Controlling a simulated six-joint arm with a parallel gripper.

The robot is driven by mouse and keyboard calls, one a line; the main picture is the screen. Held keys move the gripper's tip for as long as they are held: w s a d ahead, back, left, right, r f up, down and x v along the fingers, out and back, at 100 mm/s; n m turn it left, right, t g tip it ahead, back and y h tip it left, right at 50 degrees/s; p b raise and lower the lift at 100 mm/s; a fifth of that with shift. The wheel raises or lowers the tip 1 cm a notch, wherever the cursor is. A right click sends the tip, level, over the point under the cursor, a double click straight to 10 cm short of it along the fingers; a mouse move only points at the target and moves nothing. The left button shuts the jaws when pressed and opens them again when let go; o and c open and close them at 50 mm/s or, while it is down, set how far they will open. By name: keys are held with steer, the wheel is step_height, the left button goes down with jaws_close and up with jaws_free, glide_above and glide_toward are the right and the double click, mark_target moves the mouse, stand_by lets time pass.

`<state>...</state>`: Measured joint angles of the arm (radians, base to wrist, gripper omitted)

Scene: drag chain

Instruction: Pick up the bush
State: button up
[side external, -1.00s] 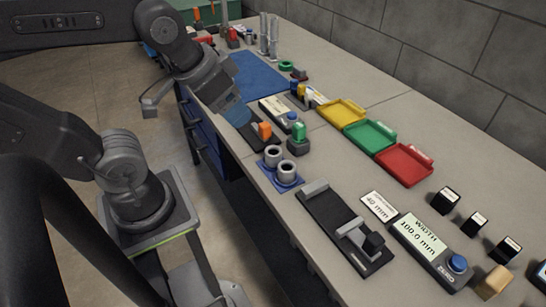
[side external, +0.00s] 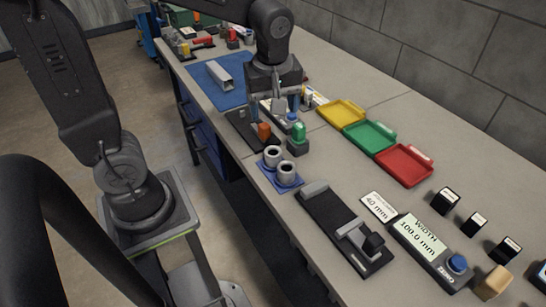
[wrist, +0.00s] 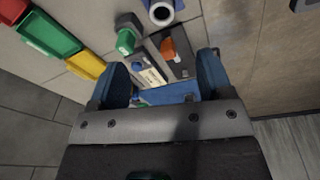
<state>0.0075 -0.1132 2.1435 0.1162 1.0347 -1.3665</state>
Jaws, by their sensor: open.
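Two grey, ring-shaped bushes stand upright in a blue holder (side external: 290,187) near the bench's front edge: a far bush (side external: 272,155) and a near bush (side external: 287,172). In the wrist view one bush (wrist: 161,13) shows at the top edge, partly cut off, with its bore visible. My gripper (side external: 286,103) points down over the bench, beyond the bushes and apart from them. In the wrist view my gripper (wrist: 164,78) has its two blue-tipped fingers spread wide, with nothing held between them.
An orange switch (side external: 264,131) and a green-topped block (side external: 298,138) stand between my gripper and the bushes. Yellow (side external: 341,113), green (side external: 369,135) and red (side external: 403,165) trays lie to the right. A black sliding gauge (side external: 345,230) lies nearer. A silver channel (side external: 221,76) rests on a blue mat.

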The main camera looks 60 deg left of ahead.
step_height(320, 180, down, 2)
steer(key=w+n, duration=0.2)
steer(key=n, duration=0.1)
glide_above(274, 152)
steer(key=d, duration=0.2)
steer(key=shift+g, duration=0.4)
steer(key=f, duration=0.8)
steer(key=shift+s+f, duration=0.15)
steer(key=shift+s, duration=0.05)
steer(key=shift+s+a+f, duration=0.1)
steer(key=shift+a+f, duration=0.05)
steer(key=shift+f, duration=0.75)
steer(key=shift+s+a+f, duration=0.1)
steer(key=shift+a+f, duration=0.05)
steer(key=shift+f, duration=0.7)
steer(key=shift+s+a+f, duration=0.1)
steer(key=shift+a+f, duration=0.05)
steer(key=shift+f, duration=0.75)
steer(key=shift+c, duration=0.2)
steer(key=c, duration=1.1)
steer(key=shift+w+r, duration=0.1)
steer(key=shift+r, duration=0.1)
